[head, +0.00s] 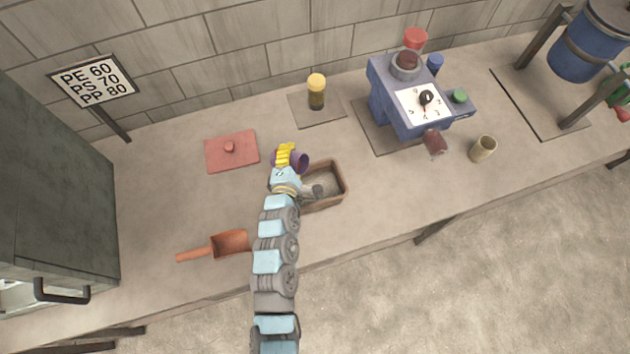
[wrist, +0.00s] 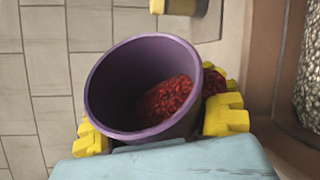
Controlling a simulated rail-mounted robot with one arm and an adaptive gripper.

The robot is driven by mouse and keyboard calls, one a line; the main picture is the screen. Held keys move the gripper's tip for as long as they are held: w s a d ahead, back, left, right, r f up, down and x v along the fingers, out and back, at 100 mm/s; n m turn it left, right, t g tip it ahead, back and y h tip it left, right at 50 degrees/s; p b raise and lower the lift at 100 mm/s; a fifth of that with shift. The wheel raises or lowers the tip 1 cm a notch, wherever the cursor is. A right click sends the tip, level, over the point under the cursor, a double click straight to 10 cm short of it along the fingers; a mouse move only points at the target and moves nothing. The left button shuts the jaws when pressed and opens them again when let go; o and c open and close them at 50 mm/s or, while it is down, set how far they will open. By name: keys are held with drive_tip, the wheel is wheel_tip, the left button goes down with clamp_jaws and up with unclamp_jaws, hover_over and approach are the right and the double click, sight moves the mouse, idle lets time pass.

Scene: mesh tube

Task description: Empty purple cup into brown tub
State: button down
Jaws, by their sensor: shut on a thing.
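The purple cup (wrist: 105,90) is held between the yellow fingers of my gripper (wrist: 165,125). Red pellets (wrist: 168,102) lie inside it, gathered toward the right side in the wrist view. The cup also shows in the head view (head: 301,161), tilted, by the back left of the brown tub. The brown tub (head: 342,178) sits on the bench; grey contents show in it. Its brown wall (wrist: 262,60) is at the right of the wrist view. My gripper also shows in the head view (head: 288,156). A dark red patch shows beside the cup; I cannot tell what it is.
A red lidded plate (head: 231,151) and an orange scoop (head: 229,244) lie left of the tub. A yellow-topped jar (head: 316,92) stands behind. A blue machine (head: 410,105), a dark red cup (head: 434,141) and a beige cup (head: 483,149) are to the right.

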drive_tip(key=shift+s+d+f+m+t+b, duration=0.15)
drive_tip(key=shift+d+m+t+b, duration=0.2)
drive_tip(key=shift+m+b, duration=0.5)
drive_tip(key=shift+s+d+m+t+b, duration=0.15)
drive_tip(key=shift+d+m+t+b, duration=0.25)
drive_tip(key=shift+m+b, duration=0.45)
drive_tip(key=shift+s+d+f+m+t+b, duration=0.15)
drive_tip(key=shift+d+m+t+b, duration=0.2)
drive_tip(key=shift+m+b, duration=0.5)
drive_tip(key=shift+r+m, duration=0.35)
drive_tip(key=shift+r, duration=0.15)
drive_tip(key=shift+s+d+r+m+t+h+b, duration=0.1)
drive_tip(key=shift+d+r+m+t+h+b, duration=0.1)
drive_tip(key=shift+r+m, duration=0.4)
drive_tip(key=shift+s+d+r+m+t+h+b, duration=0.1)
drive_tip(key=shift+d+r+m+t, duration=0.05)
drive_tip(key=shift+r+m, duration=0.4)
drive_tip(key=shift+s+d+r+m+t+h+b, duration=0.1)
drive_tip(key=shift+d+r+m+t+b, duration=0.1)
drive_tip(key=shift+r+m, duration=0.4)
drive_tip(key=shift+s+d+r+m+b, duration=0.1)
drive_tip(key=shift+d+r+m+b, duration=0.15)
drive_tip(key=shift+r+m+b, duration=0.3)
